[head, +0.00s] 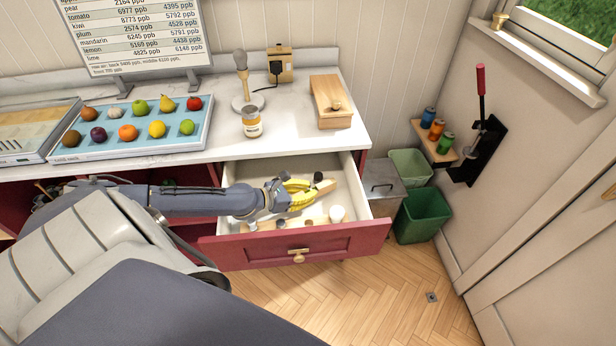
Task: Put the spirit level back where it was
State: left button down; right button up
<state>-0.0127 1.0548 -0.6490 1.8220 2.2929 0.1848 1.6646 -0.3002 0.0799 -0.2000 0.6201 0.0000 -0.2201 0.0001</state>
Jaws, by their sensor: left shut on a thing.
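My left gripper (284,195) reaches into the open red drawer (345,240) under the counter. It is shut on a yellow thing (302,201), which looks like the spirit level. The thing is partly hidden by the fingers, and its exact shape and whether it touches the drawer floor are hard to tell. A wooden-handled item (325,188), a dark round knob (318,176) and a white round item (336,213) are close to it in the drawer. My right gripper is not in view.
The counter above holds a fruit tray (150,140), a jar (251,122), a lamp-like stand (242,85) and a wooden box (331,102). Green bins (422,215) stand right of the drawer. The floor in front is clear.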

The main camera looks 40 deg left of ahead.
pick_arm(q)
jog(key=shift+f, duration=0.6)
jog(key=c, duration=1.3)
grip_release()
jog(key=shift+f, duration=0.1)
